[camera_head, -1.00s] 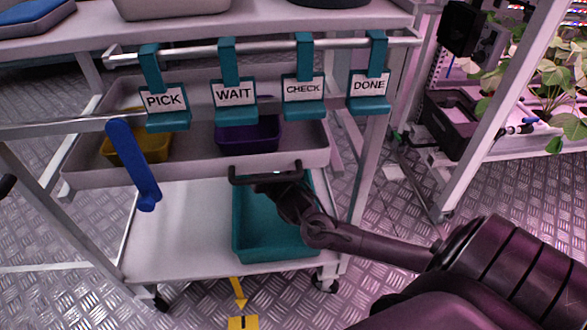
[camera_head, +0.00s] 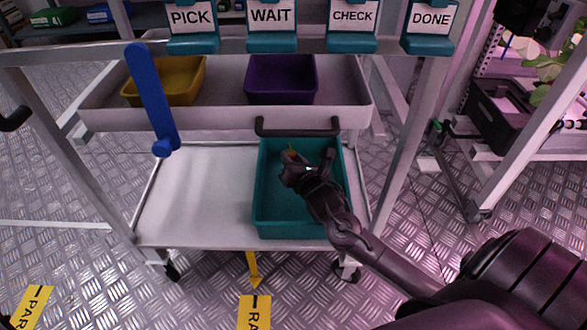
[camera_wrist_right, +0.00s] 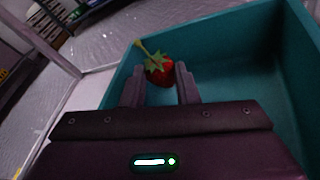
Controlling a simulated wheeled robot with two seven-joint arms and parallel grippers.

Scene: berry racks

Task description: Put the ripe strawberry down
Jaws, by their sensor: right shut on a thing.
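The ripe strawberry (camera_wrist_right: 161,73) is red with a green leafy top and shows between the two fingers of my right gripper (camera_wrist_right: 160,88) in the right wrist view. The gripper is shut on it. In the head view my right gripper (camera_head: 306,164) is over the teal bin (camera_head: 268,205) on the cart's lower shelf. A small bit of the strawberry (camera_head: 290,153) shows at the fingertips. The bin's wall (camera_wrist_right: 235,38) surrounds the fruit in the right wrist view, and its visible floor is bare. My left gripper is not in view.
The lower shelf (camera_head: 190,200) is bare left of the bin. Above it, a grey tray (camera_head: 215,117) holds a yellow bin (camera_head: 180,85) and a purple bin (camera_head: 282,80). A black handle (camera_head: 297,128) and a blue lever (camera_head: 150,100) stick out in front.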

